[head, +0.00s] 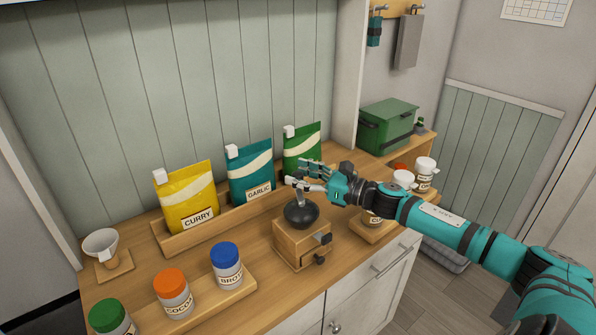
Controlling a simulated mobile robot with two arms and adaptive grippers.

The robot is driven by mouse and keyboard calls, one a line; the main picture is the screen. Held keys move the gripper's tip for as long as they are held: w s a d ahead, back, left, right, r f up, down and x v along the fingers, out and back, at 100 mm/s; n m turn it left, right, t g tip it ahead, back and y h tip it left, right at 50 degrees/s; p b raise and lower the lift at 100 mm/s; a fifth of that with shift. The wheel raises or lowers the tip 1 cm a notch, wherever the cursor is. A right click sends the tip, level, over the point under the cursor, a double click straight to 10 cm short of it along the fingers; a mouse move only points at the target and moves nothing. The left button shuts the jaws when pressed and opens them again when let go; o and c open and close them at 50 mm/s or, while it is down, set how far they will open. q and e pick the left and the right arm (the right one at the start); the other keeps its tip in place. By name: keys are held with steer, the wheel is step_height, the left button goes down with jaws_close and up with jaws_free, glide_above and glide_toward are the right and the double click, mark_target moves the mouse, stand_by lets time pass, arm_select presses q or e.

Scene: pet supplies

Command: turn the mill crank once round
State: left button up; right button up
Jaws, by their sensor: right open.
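The mill (302,240) is a small wooden box with a black dome on top. It stands on the counter, right of the middle. A short grey upright piece, apparently part of the crank (300,198), rises from the dome. Dark knobs show on the box's right side. My right gripper (303,174) reaches in from the right, with its fingers pointing left, just above the dome. It is open, with its fingertips close to the top of the upright piece; I cannot tell whether they touch. The gripper hides part of the crank area. My left gripper is not in view.
Curry (187,200), garlic (250,171) and green (302,147) bags stand in a wooden rack behind the mill. Lidded jars (227,264) sit on a board at front left. More jars (424,176) stand right, near my arm.

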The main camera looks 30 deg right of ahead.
steer(key=shift+w+a, duration=0.25)
steer(key=shift+w, duration=0.15)
jaws_close()
stand_by(0.4)
